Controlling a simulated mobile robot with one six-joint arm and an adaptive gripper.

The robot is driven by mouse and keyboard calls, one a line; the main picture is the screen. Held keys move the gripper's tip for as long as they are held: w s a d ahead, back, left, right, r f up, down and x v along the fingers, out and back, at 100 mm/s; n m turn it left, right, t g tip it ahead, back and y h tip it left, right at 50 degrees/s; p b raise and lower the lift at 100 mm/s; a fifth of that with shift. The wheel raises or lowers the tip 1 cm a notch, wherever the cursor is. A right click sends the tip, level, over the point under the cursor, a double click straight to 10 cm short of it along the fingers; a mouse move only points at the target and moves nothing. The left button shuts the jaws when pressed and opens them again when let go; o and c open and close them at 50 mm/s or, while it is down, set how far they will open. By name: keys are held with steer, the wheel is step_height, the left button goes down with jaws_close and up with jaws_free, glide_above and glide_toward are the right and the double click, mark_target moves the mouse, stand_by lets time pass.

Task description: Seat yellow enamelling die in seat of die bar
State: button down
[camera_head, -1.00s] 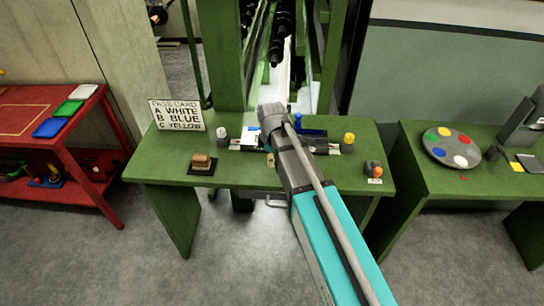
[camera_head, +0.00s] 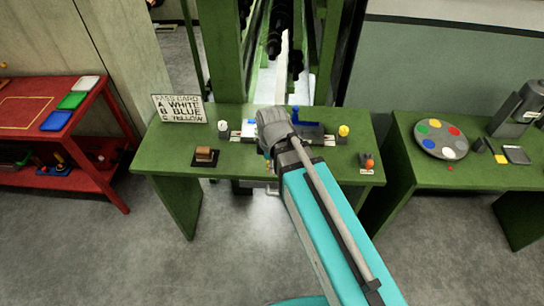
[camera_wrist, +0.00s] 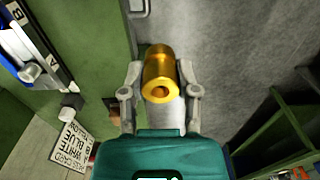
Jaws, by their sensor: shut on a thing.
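The yellow enamelling die (camera_wrist: 158,74) is a shiny gold-yellow cylinder with a round hole in its near end. My gripper (camera_wrist: 161,70) is shut on it, one finger on each side, over grey floor and a green edge in the wrist view. The die bar (camera_wrist: 32,38), dark with letters A and B, is at the upper left there, apart from the die. In the head view the die bar (camera_head: 311,131) lies on the green bench, partly hidden behind my arm's end. The held die and fingertips are hidden there. The yellow seat cannot be made out.
The pass card (camera_head: 180,109) reads A white, B blue, C yellow. A white cylinder (camera_head: 223,126) and a yellow-topped one (camera_head: 343,130) stand beside the bar. A brown block (camera_head: 204,155) and an orange-topped item (camera_head: 369,163) sit on the green bench (camera_head: 170,147) near its front.

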steer(key=shift+s, duration=0.25)
steer(key=shift+w+r, duration=0.1)
stand_by(0.5)
steer(key=shift+w+d, duration=0.35)
steer(key=shift+w, duration=0.05)
steer(key=w+d+r+p, duration=0.2)
steer(key=w+d, duration=0.9)
steer(key=d, duration=0.3)
steer(key=shift+w, duration=0.3)
steer(key=w+f+b, duration=0.3)
steer(key=w, duration=0.1)
steer(key=w+f+b, duration=0.3)
steer(key=w, duration=0.1)
steer(key=w+f+b, duration=0.3)
steer(key=w, duration=0.2)
steer(key=shift+w+a, duration=0.1)
steer(key=shift+a, duration=0.3)
